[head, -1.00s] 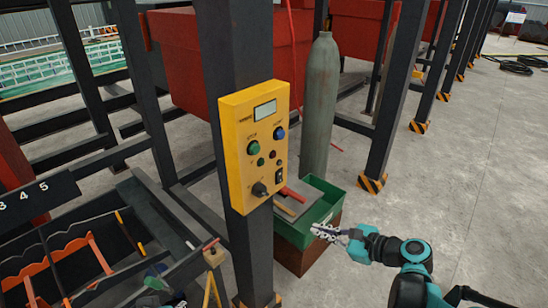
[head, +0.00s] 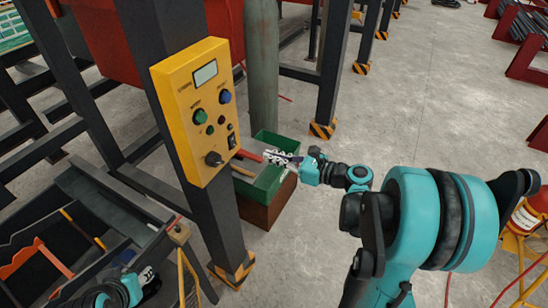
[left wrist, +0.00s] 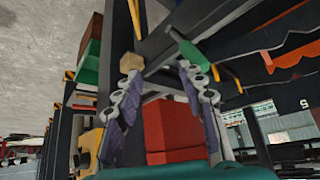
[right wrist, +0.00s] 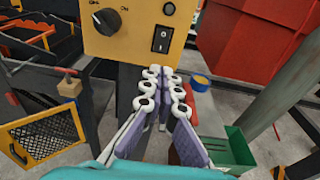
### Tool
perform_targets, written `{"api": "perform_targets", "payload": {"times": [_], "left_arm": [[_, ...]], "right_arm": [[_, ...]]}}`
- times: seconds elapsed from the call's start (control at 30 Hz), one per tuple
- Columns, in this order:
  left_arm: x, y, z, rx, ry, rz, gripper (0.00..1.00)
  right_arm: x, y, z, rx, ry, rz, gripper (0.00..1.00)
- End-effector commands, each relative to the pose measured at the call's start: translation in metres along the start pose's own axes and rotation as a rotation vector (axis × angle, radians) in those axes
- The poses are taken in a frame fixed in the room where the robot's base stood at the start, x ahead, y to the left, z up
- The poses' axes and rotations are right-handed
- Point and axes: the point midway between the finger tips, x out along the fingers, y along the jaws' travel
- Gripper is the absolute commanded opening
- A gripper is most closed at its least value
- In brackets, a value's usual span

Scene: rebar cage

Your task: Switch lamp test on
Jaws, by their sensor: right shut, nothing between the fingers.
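The yellow control box (head: 190,118) is on a dark steel post, with a display, a green button (head: 200,117), a blue button (head: 225,97), a black rotary knob (head: 214,159) and a black rocker switch (head: 232,141). In the right wrist view the knob (right wrist: 107,21) has OFF and ON marks, and the rocker switch (right wrist: 162,39) is close above my fingertips. My right gripper (head: 272,157) is shut and empty, apart from the box, right of its lower edge. My left gripper (left wrist: 160,60) is open and empty; its arm shows at the head view's lower left.
A green bin (head: 262,185) with tools stands on a brown box behind the post. A grey gas cylinder (head: 263,75) stands behind it. A dark rack with orange dividers (head: 35,262) is at the lower left. Open concrete floor is at the right.

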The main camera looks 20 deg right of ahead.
Motion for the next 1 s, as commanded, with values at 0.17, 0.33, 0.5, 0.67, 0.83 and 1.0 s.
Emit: {"api": "perform_targets", "payload": {"times": [0.17,0.33,0.5,0.67,0.83,1.0], "left_arm": [[0.008,0.000,0.006,0.000,0.000,0.000,0.40],[0.014,0.000,0.010,0.000,0.000,0.000,0.40],[0.018,0.000,0.013,0.000,0.000,0.000,0.40],[0.019,0.000,0.014,0.000,0.000,0.000,0.40],[0.019,0.000,0.014,0.000,0.000,0.000,0.40],[0.019,0.000,0.014,0.000,0.000,0.000,0.40]], "right_arm": [[0.042,0.002,-0.002,-0.002,0.000,0.006,0.00],[0.074,0.001,-0.002,-0.001,0.000,0.004,0.00],[0.095,0.000,-0.001,-0.001,0.000,0.002,0.00],[0.103,0.000,-0.001,-0.001,0.000,0.000,0.00],[0.103,0.000,0.000,-0.001,0.000,0.000,0.00],[0.104,0.000,-0.001,-0.001,0.000,0.000,0.00]]}}
